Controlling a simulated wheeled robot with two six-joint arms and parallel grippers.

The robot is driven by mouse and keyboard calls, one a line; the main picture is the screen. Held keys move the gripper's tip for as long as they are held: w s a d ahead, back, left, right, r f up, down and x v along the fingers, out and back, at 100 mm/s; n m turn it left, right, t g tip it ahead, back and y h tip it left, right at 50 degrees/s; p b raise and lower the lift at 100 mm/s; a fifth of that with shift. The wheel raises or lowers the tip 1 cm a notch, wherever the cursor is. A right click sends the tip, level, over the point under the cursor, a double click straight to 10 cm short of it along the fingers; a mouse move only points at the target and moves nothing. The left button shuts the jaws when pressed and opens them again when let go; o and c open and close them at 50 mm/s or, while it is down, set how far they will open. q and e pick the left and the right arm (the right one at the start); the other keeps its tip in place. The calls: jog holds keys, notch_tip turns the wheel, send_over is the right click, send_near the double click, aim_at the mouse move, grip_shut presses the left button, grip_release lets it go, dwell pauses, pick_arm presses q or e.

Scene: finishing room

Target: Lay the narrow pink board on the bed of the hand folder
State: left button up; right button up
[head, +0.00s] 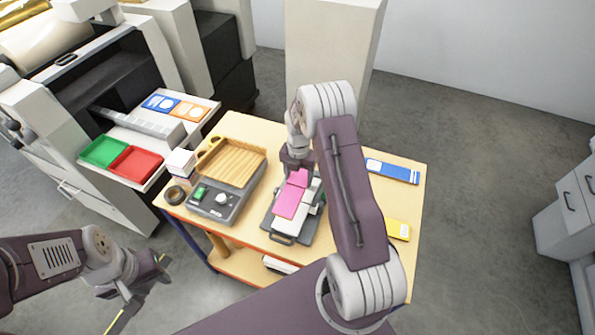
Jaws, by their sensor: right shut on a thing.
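The narrow pink board (288,203) lies over the bed of the hand folder (283,238), a dark grey device with a front handle on the table. Its far part shows as a second pink area (298,178) close to my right gripper. My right gripper (297,164) is shut on the board's far end; the fingertips are mostly hidden by the wrist. I cannot tell whether the board rests fully on the bed. My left gripper (146,287) is open and empty, low at the left, off the table.
Green (103,151) and red (136,163) trays sit on the machine at left. My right arm hides the table's middle right.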

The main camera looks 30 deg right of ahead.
jog(key=shift+s, duration=0.25)
jog(key=shift+s+f+b, duration=0.15)
jog(key=shift+f+b, duration=0.4)
notch_tip(320, 180, down, 7)
jog(key=b, duration=0.5)
jog(key=shift+f, duration=0.2)
jog(key=shift+w, duration=0.2)
jog(key=shift+s+f+b, duration=0.1)
jog(key=shift+f+b, duration=0.1)
jog(key=shift+b, duration=0.1)
jog(key=shift+f, duration=0.3)
jog(key=o, duration=1.5)
jog(key=shift+c, duration=0.2)
